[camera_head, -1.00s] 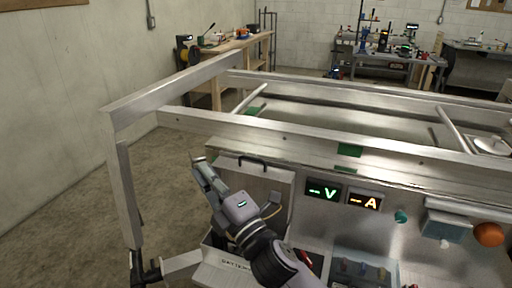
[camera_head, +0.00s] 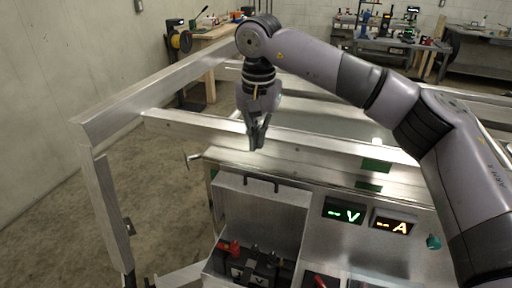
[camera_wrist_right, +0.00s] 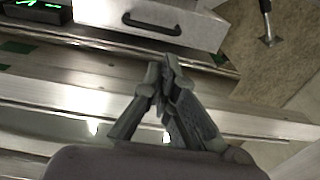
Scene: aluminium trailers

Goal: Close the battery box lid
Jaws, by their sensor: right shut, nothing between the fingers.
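The battery box lid (camera_head: 270,222) is a flat silver panel with a dark handle (camera_head: 262,184) at its top edge. It stands upright, open, behind the battery box (camera_head: 214,264). Inside the box a dark battery (camera_head: 256,268) with a red terminal clamp (camera_head: 230,248) shows. My right gripper (camera_head: 257,146) is shut and empty, pointing down above and behind the lid's top edge, apart from it. In the right wrist view the shut fingertips (camera_wrist_right: 166,58) are close to the lid (camera_wrist_right: 185,18) and its handle (camera_wrist_right: 150,24) in the picture. My left gripper is out of view.
Trailer rails (camera_head: 310,139) run across behind the lid, beneath my right gripper. Right of the lid is a panel with a green V display (camera_head: 343,212) and an orange A display (camera_head: 394,225). Open floor (camera_head: 150,190) lies to the left.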

